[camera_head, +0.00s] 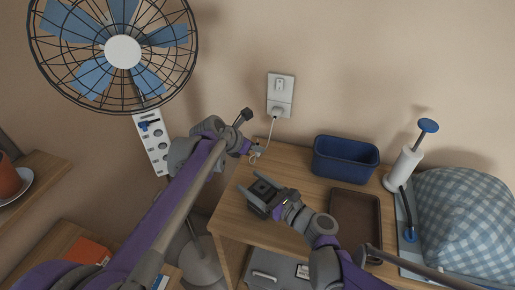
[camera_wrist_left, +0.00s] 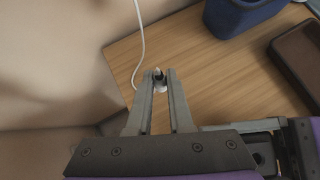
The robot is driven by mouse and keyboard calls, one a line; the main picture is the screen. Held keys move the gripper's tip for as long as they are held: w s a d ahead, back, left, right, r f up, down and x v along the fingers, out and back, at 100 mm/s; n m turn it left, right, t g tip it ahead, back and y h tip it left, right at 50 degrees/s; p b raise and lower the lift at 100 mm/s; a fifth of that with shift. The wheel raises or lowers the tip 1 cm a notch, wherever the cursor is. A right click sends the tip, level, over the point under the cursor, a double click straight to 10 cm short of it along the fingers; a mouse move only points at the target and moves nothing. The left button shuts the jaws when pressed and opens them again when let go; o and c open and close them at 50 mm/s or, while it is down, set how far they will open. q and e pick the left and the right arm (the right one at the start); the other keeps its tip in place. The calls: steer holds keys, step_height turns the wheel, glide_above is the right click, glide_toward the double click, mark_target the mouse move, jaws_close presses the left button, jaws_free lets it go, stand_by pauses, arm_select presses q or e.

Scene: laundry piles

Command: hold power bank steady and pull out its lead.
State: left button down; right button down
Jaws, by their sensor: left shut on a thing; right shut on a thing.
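The dark power bank (camera_head: 264,188) is held over the front left part of the wooden table. My right gripper (camera_head: 262,194) is shut on it. My left gripper (camera_head: 256,149) is shut on the plug end of the white lead (camera_head: 268,135), near the table's back left corner. In the left wrist view the plug (camera_wrist_left: 159,82) sits between the fingertips of this gripper (camera_wrist_left: 160,80), and the white lead (camera_wrist_left: 140,45) rises behind it. The plug is apart from the power bank. The lead runs up to a wall socket (camera_head: 281,88).
A blue bin (camera_head: 346,157) and a brown tray (camera_head: 355,205) stand on the wooden table (camera_head: 300,180). A white pump bottle (camera_head: 402,170) and a checked pillow (camera_head: 465,225) are at the right. A fan (camera_head: 122,52) and a power strip (camera_head: 151,145) are at the left.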

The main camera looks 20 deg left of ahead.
stand_by(0.3)
arm_select(q)
steer(key=shift+f, duration=3.95)
steer(key=c, duration=0.7)
jaws_free()
steer(key=shift+c, duration=0.2)
steer(key=v, duration=1.2)
